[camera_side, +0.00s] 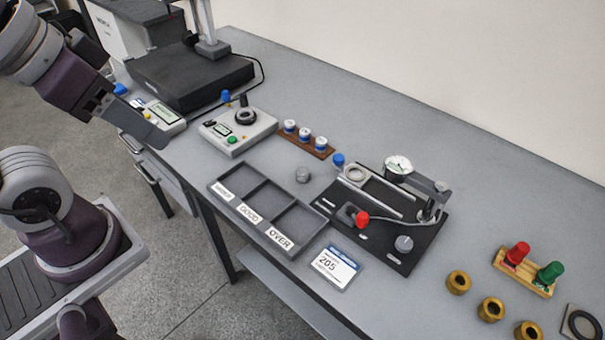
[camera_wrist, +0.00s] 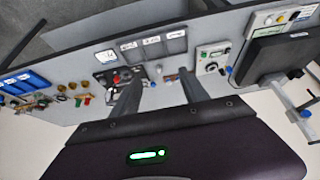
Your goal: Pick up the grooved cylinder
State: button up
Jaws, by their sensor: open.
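A small grey cylinder (camera_side: 302,174) stands on the grey table just behind the three-compartment tray; its groove is too small to make out. In the wrist view it is a tiny spot (camera_wrist: 159,69) between my fingers and far beyond them. Another grey round piece (camera_side: 404,243) sits on the black gauge fixture, and I cannot tell whether it is grooved. My gripper (camera_side: 158,138) is at the upper left in the side view, raised and well away from the cylinder. In the wrist view its two fingers (camera_wrist: 159,74) are spread with nothing held between them.
The dark tray (camera_side: 268,187) has labelled compartments. The dial-gauge fixture (camera_side: 375,238) stands right of the cylinder. A wooden rack (camera_side: 321,153) with white-and-blue pieces is behind it. A control box (camera_side: 238,131) stands to the left. Brass rings (camera_side: 458,282) lie at the right.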

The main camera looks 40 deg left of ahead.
jog(key=m+g, duration=0.5)
jog(key=m, duration=1.3)
send_over(303, 171)
jog(key=s, duration=0.1)
notch_tip(303, 171, down, 18)
jog(key=shift+m+g, duration=0.3)
jog(key=shift+m, duration=0.6)
jog(key=f, duration=0.7)
jog(key=w+f, duration=0.1)
jog(key=f, duration=0.2)
jog(key=shift+f, duration=0.15)
grip_shut()
